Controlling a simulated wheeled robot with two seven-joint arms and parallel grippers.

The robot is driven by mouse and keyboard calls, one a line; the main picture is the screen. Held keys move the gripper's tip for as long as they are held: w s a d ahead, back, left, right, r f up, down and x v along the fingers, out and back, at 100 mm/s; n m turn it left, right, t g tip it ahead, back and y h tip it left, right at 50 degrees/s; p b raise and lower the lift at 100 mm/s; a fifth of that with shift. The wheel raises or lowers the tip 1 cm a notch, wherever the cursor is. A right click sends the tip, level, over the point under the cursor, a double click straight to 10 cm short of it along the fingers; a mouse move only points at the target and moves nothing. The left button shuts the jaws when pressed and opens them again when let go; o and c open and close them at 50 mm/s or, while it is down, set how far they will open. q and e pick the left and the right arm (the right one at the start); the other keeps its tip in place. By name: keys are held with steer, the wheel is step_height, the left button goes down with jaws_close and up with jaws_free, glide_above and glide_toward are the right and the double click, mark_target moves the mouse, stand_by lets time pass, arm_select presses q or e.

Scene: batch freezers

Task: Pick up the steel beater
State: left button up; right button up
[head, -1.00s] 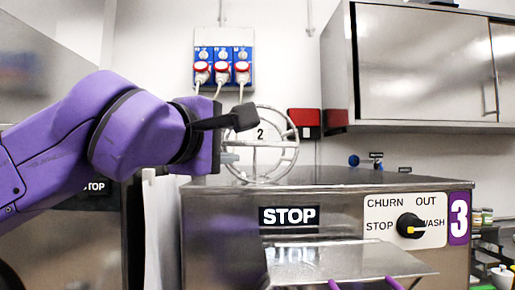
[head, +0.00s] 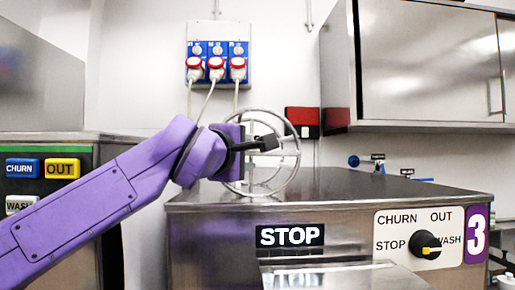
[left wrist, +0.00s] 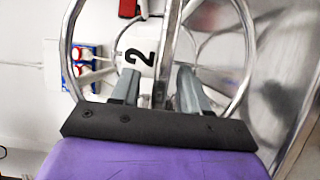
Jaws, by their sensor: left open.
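The steel beater (head: 290,131), a round cage of bright bars, stands on the top of the freezer marked 3, towards its left back. My left gripper (head: 246,160) is at the beater's left side in the head view. In the left wrist view its two fingers (left wrist: 157,88) are apart, with an upright bar of the beater between them. I cannot tell if they touch it. My right gripper is not in view.
The freezer top (head: 360,182) is mostly clear right of the beater. A steel cabinet (head: 425,65) hangs above right. A socket panel (head: 218,45) with cables and a red box (head: 302,118) are on the wall behind. Another machine with CHURN and OUT buttons (head: 62,168) stands left.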

arm_select(q)
steer(key=shift+s, duration=0.1)
jaws_close()
steer(key=shift+r, duration=0.15)
